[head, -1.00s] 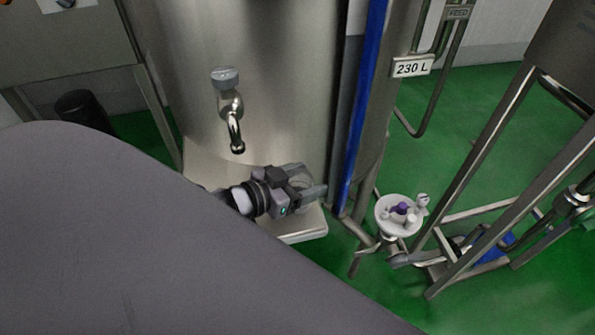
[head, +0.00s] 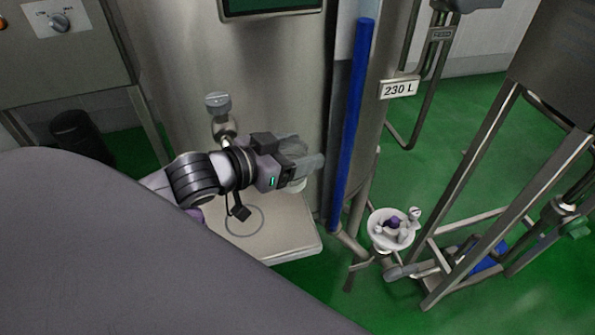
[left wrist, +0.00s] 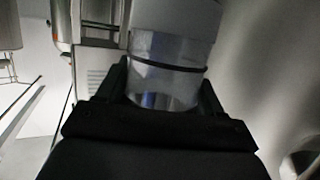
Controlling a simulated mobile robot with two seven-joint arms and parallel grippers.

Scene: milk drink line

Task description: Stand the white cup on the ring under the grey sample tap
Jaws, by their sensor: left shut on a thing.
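My left gripper (head: 308,154) is shut on the white cup (head: 297,181), which shows as a pale, partly see-through shape between and below the fingers. The cup (left wrist: 167,72) fills the space between the dark fingers in the left wrist view. In the head view the gripper and cup are to the right of the tap, above the shelf's right part. The grey sample tap (head: 218,103) shows its knob on the steel tank; my forearm hides its spout. The ring (head: 229,233) lies on the shelf below my wrist, partly covered by a dark part of my gripper. My right gripper is not in view.
The pale shelf (head: 285,243) is bare apart from the ring. A blue vertical tube (head: 352,125) and steel pipes stand close to the right of the cup. A white bowl-like fitting (head: 378,238) with a purple part sits lower right. A dark bin (head: 78,135) stands at left.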

